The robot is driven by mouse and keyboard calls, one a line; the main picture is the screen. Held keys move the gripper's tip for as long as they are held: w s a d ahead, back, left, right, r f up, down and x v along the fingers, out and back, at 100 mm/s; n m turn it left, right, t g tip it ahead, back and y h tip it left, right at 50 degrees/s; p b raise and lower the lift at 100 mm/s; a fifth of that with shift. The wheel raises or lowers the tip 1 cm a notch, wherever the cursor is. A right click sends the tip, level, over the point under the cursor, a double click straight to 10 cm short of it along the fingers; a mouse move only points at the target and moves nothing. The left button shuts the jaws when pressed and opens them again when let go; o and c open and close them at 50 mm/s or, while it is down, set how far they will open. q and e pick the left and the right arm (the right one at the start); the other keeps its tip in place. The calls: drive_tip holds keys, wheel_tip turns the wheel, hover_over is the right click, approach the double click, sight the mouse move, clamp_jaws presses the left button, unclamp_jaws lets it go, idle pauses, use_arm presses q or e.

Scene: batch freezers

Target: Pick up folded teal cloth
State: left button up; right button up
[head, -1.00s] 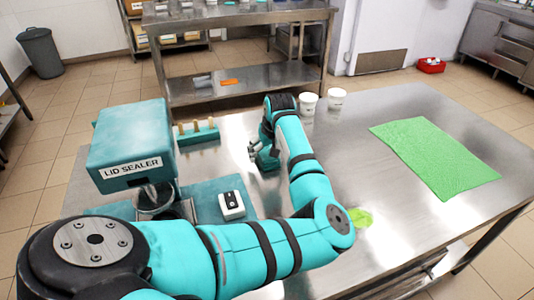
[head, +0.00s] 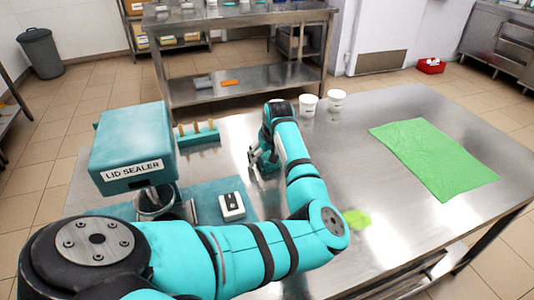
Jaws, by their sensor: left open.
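My left arm comes in from the left and reaches over the steel table. Its left gripper (head: 256,162) is low over the table's middle, right of the lid sealer, open. A little dark teal shows at and just behind the fingers. I cannot tell whether it is a folded teal cloth or part of the gripper, because the wrist hides much of that spot. No other folded teal cloth can be made out. My right gripper is not in view.
The teal lid sealer (head: 132,143) stands left, with a white device (head: 232,206) beside it and a teal rack (head: 198,136) behind. Two white cups (head: 308,104) stand at the back. A bright green cloth (head: 434,158) lies flat right; a yellow-green patch (head: 358,220) is nearer.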

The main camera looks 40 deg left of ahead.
use_arm(q)
drive_tip(key=shift+c, duration=0.4)
drive_tip(key=c, duration=1.2)
drive_tip(key=shift+o, duration=0.2)
